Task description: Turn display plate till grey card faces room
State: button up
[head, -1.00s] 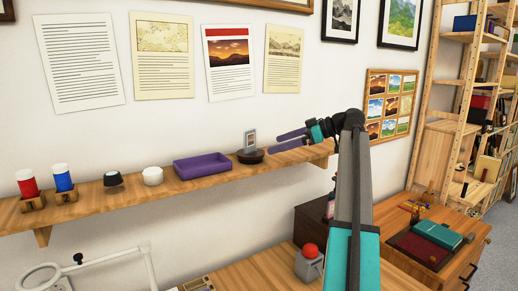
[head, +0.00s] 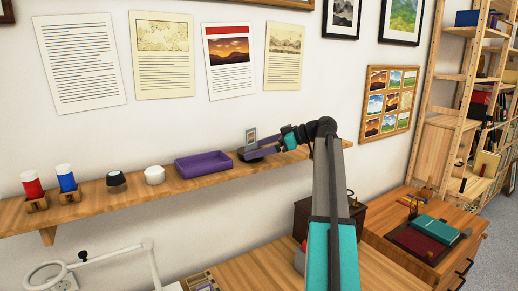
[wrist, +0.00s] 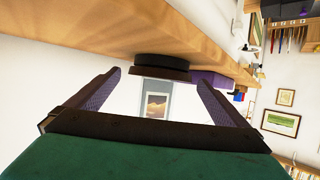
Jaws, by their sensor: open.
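The display plate (head: 243,157) is a dark round disc on the wall shelf, just right of the purple tray. A small grey card (head: 251,136) with a picture on it stands upright on the plate. The wrist view is upside down; it shows the plate's dark edge (wrist: 160,67) and the card's dusky landscape picture (wrist: 158,104) facing my gripper. My gripper (head: 258,152) has come in from the right and is open. In the wrist view its purple fingers (wrist: 160,80) lie on either side of the card, with gaps on both sides. I cannot tell whether a finger touches the plate.
The purple tray (head: 203,165) sits close left of the plate on the wooden shelf (head: 130,197). A white pot (head: 154,175), a dark-topped jar (head: 116,180) and blue and red cylinders stand farther left. Prints hang on the wall above. The shelf's right end is free.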

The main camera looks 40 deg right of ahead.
jog(key=c, duration=1.1)
jog(key=shift+o, duration=0.2)
jog(key=shift+s+a+f+m+t+h+b, duration=0.15)
jog(key=shift+m+t+h+b, duration=0.15)
jog(key=shift+m+h+b, duration=0.15)
jog(key=shift+s+a+m+t+h+b, duration=0.1)
jog(key=shift+a+m+t+h+b, duration=0.05)
jog(key=shift+m+t+h+b, duration=0.3)
jog(key=shift+s+a+m+t+h+b, duration=0.1)
jog(key=shift+a+m+t+h+b, duration=0.1)
jog(key=shift+m+h+b, duration=0.35)
jog(key=shift+a+m+t+h+b, duration=0.15)
jog(key=shift+m+h+b, duration=0.2)
jog(key=shift+m+h, duration=0.5)
jog(key=shift+d, duration=0.1)
jog(key=o, duration=1.1)
jog(key=shift+t, duration=0.3)
jog(key=shift+c, duration=0.2)
jog(key=shift+r, duration=0.2)
jog(key=b+v, duration=0.3)
jog(key=v, duration=1)
jog(key=shift+s+r+b, duration=0.25)
jog(key=shift+s+b, duration=0.1)
jog(key=shift+b, duration=0.05)
